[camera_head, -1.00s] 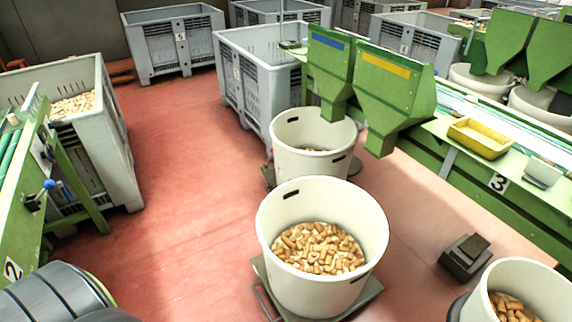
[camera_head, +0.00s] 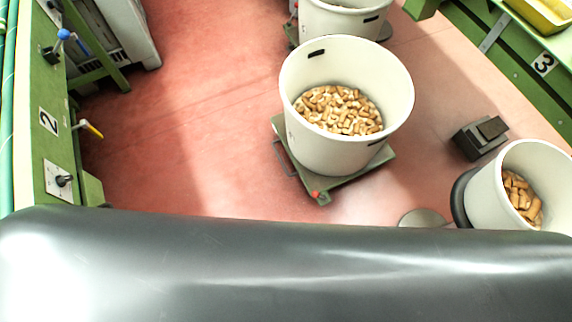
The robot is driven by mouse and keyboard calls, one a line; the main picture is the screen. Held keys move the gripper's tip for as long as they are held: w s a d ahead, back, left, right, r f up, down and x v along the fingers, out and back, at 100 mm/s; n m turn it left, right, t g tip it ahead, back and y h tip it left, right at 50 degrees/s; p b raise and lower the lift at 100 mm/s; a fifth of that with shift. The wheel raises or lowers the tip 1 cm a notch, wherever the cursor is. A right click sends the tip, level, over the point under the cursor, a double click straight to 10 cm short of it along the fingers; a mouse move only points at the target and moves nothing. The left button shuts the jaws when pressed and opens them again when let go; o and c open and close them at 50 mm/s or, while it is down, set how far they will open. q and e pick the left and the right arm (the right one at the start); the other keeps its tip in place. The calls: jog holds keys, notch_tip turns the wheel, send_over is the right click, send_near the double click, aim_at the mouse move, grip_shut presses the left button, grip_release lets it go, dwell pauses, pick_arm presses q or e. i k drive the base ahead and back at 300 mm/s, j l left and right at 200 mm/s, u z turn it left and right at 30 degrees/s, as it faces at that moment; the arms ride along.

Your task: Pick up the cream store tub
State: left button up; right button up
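A large cream tub (camera_head: 345,155) with corks (camera_head: 338,109) in it stands upright on a green wheeled platform (camera_head: 345,182) in the middle of the view. It has a dark handle slot near its rim. A second cream tub (camera_head: 335,20) stands behind it, cut off by the top edge. A third cream tub (camera_head: 487,190), also with corks, stands at the right. I cannot tell from the picture which is the store tub. Neither of my grippers is in view. A large grey rounded surface, probably part of me, fills the bottom and hides what lies there.
Green machine number 2 (camera_head: 35,120) runs along the left edge, with levers sticking out. Green machine number 3 (camera_head: 520,60) lies at the upper right. A small dark box (camera_head: 480,138) sits on the floor. The red floor (camera_head: 190,130) left of the middle tub is clear.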

aim_at(528, 185)
jog(key=z, duration=2.05)
